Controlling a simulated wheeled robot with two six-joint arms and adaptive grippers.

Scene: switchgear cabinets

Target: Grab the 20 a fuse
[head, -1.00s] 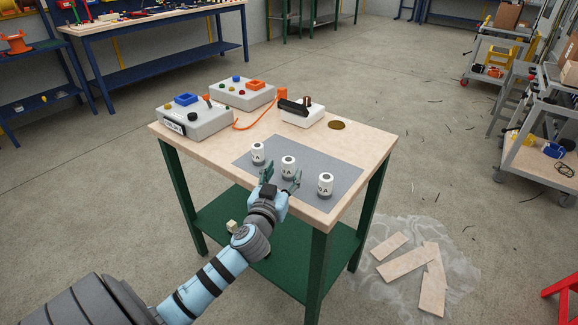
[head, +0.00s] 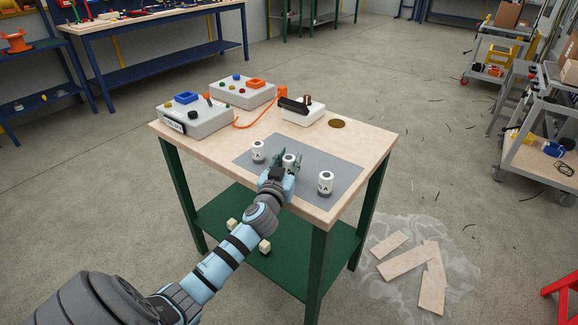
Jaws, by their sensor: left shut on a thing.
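Three white cylindrical fuses stand upright on a grey mat (head: 337,199) on the table. The left fuse (head: 258,152) and the right fuse (head: 325,184) stand free. The middle fuse (head: 289,160) is between the fingers of my left gripper (head: 286,161), which is shut on it. The gripper covers the lower part of this fuse. The fuse labels are too small to read with certainty. My right gripper is out of view.
Two grey control boxes, one at the left (head: 194,118) and one behind (head: 243,92), stand at the table's back left. A white device with a black handle (head: 303,111) and a brown disc (head: 337,124) are at the back. The table's right side is clear.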

